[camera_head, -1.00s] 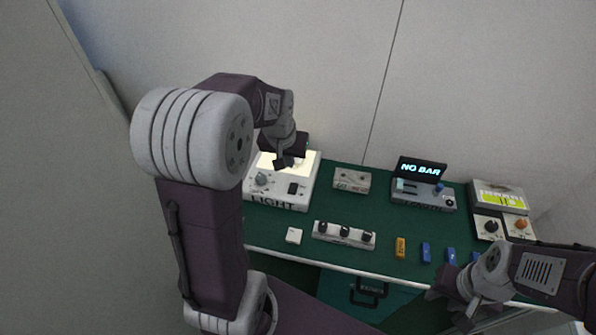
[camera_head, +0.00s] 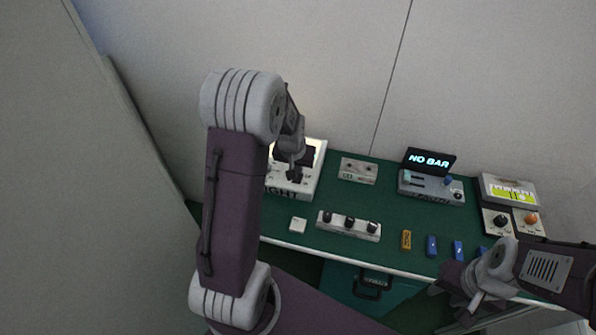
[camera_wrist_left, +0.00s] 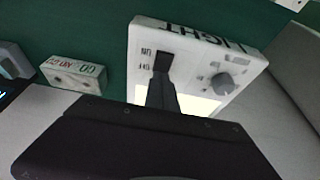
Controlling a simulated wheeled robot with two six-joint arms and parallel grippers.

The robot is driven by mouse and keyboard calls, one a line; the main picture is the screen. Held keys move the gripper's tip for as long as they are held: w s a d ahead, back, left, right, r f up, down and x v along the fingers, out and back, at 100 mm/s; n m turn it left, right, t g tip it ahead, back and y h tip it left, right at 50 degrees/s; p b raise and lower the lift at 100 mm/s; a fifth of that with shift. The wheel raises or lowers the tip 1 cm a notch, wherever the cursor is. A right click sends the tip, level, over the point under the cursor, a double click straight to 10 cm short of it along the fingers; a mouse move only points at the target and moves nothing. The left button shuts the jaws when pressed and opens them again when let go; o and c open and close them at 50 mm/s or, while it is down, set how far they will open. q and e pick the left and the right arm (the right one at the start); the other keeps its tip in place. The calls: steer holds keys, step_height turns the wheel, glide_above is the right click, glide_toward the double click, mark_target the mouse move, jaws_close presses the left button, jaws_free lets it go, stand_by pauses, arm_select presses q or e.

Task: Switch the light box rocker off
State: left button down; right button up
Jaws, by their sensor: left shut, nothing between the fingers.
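The light box (camera_head: 309,184) is a white box at the back left of the green table, with a bright panel on top and "LIGHT" on its front. In the left wrist view the light box (camera_wrist_left: 190,42) shows upside down, with its black rocker (camera_wrist_left: 163,61) beside a grey knob (camera_wrist_left: 222,82). The panel glows there. My left gripper (camera_head: 294,173) is shut and empty over the front of the box; it hides most of the rocker in the head view. In the wrist view its fingers (camera_wrist_left: 162,88) point at the rocker; I cannot tell if they touch. My right gripper (camera_head: 462,296) is at the lower right, away from the box.
A small white box (camera_head: 357,171) sits right of the light box. A "NO BAR" display unit (camera_head: 431,187) and a meter (camera_head: 510,192) stand farther right. A three-knob strip (camera_head: 348,225), a white square block (camera_head: 298,225) and small orange and blue blocks lie in front.

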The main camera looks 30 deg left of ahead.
arm_select(q)
steer(key=shift+w+f, duration=0.1)
steer(key=shift+f, duration=0.55)
steer(key=shift+f, duration=0.15)
steer(key=shift+s+f, duration=0.1)
steer(key=shift+s, duration=0.1)
steer(key=shift+s+d, duration=0.1)
steer(key=shift+s, duration=0.1)
steer(key=shift+s+d, duration=0.15)
steer(key=shift+s, duration=0.35)
